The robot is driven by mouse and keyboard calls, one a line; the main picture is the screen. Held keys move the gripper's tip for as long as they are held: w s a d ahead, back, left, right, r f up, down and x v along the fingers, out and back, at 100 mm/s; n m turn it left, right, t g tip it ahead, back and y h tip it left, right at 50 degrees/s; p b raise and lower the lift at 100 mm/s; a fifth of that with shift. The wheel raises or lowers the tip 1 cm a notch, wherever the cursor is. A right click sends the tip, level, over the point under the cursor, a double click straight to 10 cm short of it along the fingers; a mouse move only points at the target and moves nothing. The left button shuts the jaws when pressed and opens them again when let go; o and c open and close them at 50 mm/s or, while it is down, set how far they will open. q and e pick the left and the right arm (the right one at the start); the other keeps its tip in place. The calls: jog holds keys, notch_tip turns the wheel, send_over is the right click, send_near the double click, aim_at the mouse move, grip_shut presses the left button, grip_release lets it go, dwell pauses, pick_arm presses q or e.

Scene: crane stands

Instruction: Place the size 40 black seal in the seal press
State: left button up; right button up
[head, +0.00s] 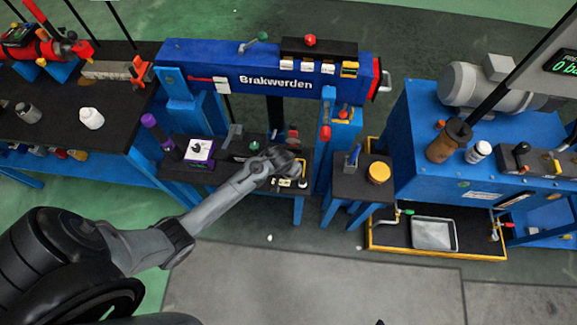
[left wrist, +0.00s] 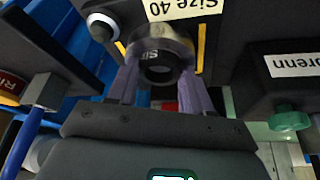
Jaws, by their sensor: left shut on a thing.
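My left arm reaches from the lower left to the black shelf (head: 180,172) under the blue press frame (head: 210,60) marked "Brakwerden"; I cannot tell whether this frame is the seal press. My left gripper (head: 292,168) is at the shelf's right end, small and partly hidden by its own wrist. In the left wrist view, its two fingers (left wrist: 160,62) are shut on a round black seal (left wrist: 160,72) with pale lettering and a glossy rim. A "Size 40" label (left wrist: 185,8) is just beyond it. I cannot tell whether the seal touches the surface behind it. My right gripper is not in view.
A purple-edged box (head: 199,150) stands on the shelf to the left. A small black table with a yellow-lidded jar (head: 379,172) stands to the right.

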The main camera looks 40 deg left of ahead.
pick_arm(q)
jog(key=shift+s+a+f, duration=0.1)
jog(key=shift+s+f, duration=0.25)
jog(key=shift+f, duration=0.3)
jog(key=o, duration=1)
jog(key=shift+f, duration=0.1)
jog(key=r, duration=0.2)
jog(key=shift+w+r+p, duration=0.3)
jog(key=p+v, duration=0.3)
jog(key=v, duration=0.7)
jog(key=s+d+r+m, duration=0.1)
jog(key=s+d+r, duration=0.2)
jog(key=s, duration=0.3)
jog(key=s+d+r+m, duration=0.2)
jog(key=s+d+r, duration=0.1)
jog(key=s, duration=0.3)
jog(key=s+d+r+m+h, duration=0.1)
jog(key=s+d+r, duration=0.2)
jog(key=s+r, duration=0.2)
jog(key=shift+s+r+m+g+p, duration=0.15)
jog(key=shift+s+r+g, duration=0.05)
jog(key=shift+s, duration=0.25)
jog(key=shift+s+r+m+g+p, duration=0.15)
jog(key=shift+s+r+g, duration=0.05)
jog(key=shift+s, duration=0.25)
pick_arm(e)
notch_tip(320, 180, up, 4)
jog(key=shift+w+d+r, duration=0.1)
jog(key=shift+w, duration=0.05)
